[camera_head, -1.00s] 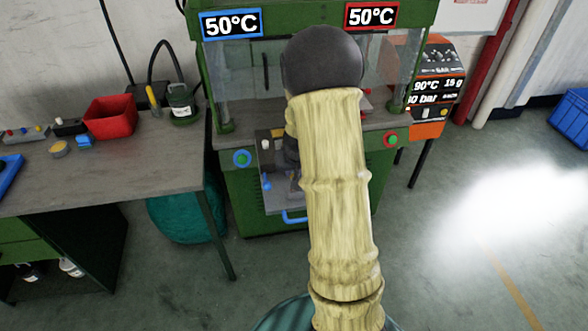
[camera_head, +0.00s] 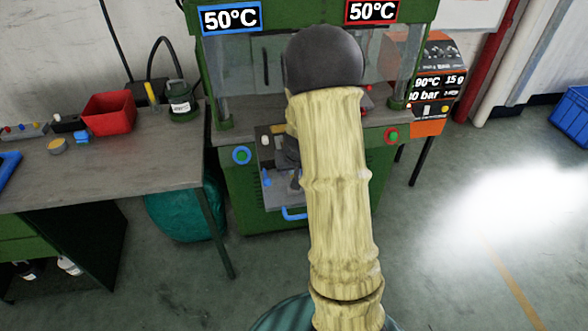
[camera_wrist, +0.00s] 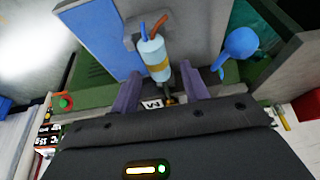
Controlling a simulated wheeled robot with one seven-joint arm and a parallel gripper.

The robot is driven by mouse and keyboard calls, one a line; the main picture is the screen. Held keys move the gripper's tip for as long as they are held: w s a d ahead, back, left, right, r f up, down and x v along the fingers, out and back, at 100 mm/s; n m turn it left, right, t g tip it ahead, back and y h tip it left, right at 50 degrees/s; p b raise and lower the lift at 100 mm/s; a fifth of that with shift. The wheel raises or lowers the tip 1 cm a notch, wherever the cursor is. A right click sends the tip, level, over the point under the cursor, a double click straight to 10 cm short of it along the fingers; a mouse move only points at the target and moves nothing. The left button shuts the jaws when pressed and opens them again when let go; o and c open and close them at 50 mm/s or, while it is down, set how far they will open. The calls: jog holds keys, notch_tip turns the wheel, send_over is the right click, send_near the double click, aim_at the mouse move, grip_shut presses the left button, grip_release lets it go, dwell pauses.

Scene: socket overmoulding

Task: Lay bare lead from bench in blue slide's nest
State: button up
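The lead shows in the wrist view as a pale blue cylinder (camera_wrist: 152,52) with a tan band, with blue and brown wire ends at its top. It lies over a grey plate of the slide (camera_wrist: 188,22). My gripper (camera_wrist: 160,75) has its two fingers spread, one on each side of the lead's lower end, with a gap showing on both sides. Whether the lead sits fully in the nest cannot be told. In the head view the slide (camera_head: 282,198), with a blue handle (camera_head: 294,213), sticks out of the press front, partly hidden by my arm.
The green press (camera_head: 245,190) stands ahead with clear guards. The bench (camera_head: 130,175) at left holds a red bin (camera_head: 109,111) and small items. An orange machine (camera_head: 430,128) stands at right. A blue knob (camera_wrist: 238,42) is close to the right finger in the wrist view.

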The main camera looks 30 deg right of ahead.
dwell(0.3)
jog(key=p+v, duration=0.3)
jog(key=v, duration=1.4)
jog(key=shift+r, duration=0.15)
jog(key=shift+a, duration=0.1)
jog(key=s+a+n+g+y+p, duration=0.1)
jog(key=s+a+n+p, duration=0.2)
jog(key=s+a, duration=0.9)
jog(key=shift+a+r+g+p, duration=0.25)
jog(key=shift+a+g+p, duration=0.25)
jog(key=shift+p, duration=0.4)
jog(key=shift+a, duration=0.1)
